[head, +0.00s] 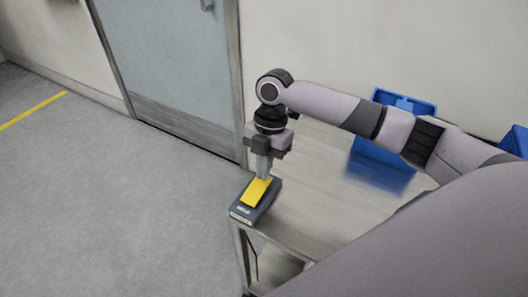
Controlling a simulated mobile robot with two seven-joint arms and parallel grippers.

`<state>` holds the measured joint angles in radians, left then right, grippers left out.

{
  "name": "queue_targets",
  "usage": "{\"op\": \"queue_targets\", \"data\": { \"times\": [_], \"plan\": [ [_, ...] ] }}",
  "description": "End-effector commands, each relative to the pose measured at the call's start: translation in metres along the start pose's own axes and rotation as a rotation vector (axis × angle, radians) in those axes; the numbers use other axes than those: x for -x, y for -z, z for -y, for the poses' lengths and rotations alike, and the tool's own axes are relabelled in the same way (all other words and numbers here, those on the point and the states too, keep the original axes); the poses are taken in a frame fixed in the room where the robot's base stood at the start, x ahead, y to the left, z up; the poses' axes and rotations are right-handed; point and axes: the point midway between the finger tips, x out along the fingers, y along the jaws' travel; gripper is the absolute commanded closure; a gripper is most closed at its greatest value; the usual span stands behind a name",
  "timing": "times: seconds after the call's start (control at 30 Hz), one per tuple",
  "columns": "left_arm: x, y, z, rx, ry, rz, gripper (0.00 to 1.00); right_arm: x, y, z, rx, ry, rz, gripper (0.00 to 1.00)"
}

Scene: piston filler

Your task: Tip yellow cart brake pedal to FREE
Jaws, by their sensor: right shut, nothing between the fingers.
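The yellow brake pedal (255,193) sits on a dark grey base (243,214) at the near left corner of a metal-topped table or cart (310,215). A small light label shows on the front of the base, too small to read. My right gripper (263,178) points straight down over the far end of the pedal. Its fingers are shut with nothing between them, and the tips are at or just above the yellow surface; I cannot tell whether they touch. My left gripper is not in view.
A blue bin (398,105) stands at the back of the tabletop against the wall, and part of another blue bin (516,140) shows at the right edge. A grey door (175,70) is behind. Open floor (110,210) lies to the left. My right arm hides the tabletop's right side.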

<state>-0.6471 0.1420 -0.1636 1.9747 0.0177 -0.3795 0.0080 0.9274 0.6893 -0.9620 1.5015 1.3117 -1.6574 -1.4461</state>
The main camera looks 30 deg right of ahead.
Motion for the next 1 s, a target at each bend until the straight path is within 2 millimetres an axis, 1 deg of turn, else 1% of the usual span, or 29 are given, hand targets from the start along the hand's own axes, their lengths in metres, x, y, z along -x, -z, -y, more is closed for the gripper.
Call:
{"op": "queue_targets", "data": {
  "times": [0.07, 0.2, 0.5, 0.67, 0.7, 0.87, 1.0],
  "plan": [
    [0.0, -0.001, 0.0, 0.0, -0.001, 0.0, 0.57, -0.007, -0.002, 0.0, 0.001, 0.0, -0.001, 1.0],
    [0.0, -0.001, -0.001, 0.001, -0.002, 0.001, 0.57, -0.011, -0.004, 0.0, 0.001, -0.001, 0.0, 1.0],
    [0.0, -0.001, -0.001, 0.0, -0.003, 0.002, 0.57, -0.011, -0.004, 0.0, 0.001, -0.001, 0.0, 1.0],
    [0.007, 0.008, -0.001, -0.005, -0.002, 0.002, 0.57, -0.016, -0.008, 0.0, -0.002, 0.003, -0.008, 1.0],
    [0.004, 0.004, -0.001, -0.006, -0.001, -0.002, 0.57, -0.018, -0.009, -0.001, 0.001, 0.0, -0.008, 1.0],
    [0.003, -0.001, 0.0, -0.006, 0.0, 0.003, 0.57, -0.018, -0.009, -0.001, 0.001, -0.001, -0.006, 1.0],
    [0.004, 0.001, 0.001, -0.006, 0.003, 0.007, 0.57, -0.016, -0.009, -0.001, 0.001, -0.001, -0.006, 1.0]
  ]
}}
